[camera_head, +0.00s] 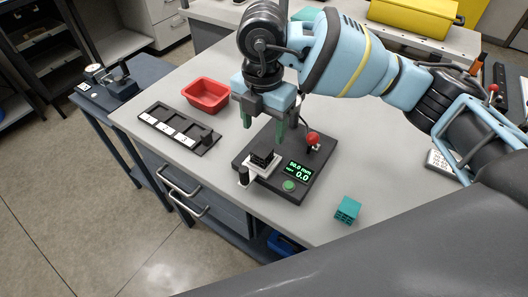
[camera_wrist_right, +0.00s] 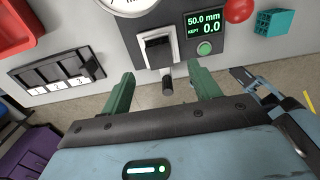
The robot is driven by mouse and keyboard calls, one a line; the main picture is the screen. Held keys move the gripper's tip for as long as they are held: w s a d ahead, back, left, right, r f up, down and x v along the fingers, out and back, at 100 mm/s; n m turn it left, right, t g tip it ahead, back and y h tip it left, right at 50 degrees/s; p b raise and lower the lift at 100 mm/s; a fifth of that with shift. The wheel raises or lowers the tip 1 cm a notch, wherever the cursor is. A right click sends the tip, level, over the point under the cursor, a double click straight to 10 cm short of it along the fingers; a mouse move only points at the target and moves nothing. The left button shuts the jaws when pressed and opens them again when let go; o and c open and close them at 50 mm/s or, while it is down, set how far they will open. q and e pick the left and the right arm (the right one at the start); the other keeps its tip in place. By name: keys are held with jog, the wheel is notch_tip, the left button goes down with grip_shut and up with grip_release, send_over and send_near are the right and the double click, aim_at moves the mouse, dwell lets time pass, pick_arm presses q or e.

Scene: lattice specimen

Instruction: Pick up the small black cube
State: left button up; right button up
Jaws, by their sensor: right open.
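A small black cube (camera_head: 262,157) sits on a white square plate on the dark test device (camera_head: 240,160). It also shows in the right wrist view (camera_wrist_right: 158,46), near the top centre. My right gripper (camera_head: 264,126) is open, with its two green fingers pointing down above and slightly behind the cube in the head view. My left gripper is not in view.
A slotted black tray (camera_head: 180,130) with white labels holds a dark block (camera_head: 207,139) at its right end. A red bin (camera_head: 206,94) stands behind it. The device has a display (camera_head: 298,171) and a red knob (camera_head: 312,139). A teal lattice cube (camera_head: 347,209) lies near the table's front edge.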

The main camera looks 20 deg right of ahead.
aim_at(262, 150)
jog(key=shift+a+f, duration=0.15)
jog(key=shift+f, duration=3.8)
jog(key=c, duration=1)
jog(key=shift+c, duration=0.3)
jog(key=shift+r, duration=0.15)
jog(key=shift+r, duration=0.5)
notch_tip(262, 150, up, 2)
jog(key=shift+r, duration=0.15)
jog(key=s+d+r, duration=0.1)
jog(key=s, duration=1.5)
jog(key=shift+r+p, duration=0.25)
jog(key=shift+p, duration=0.2)
jog(key=shift+d, duration=0.1)
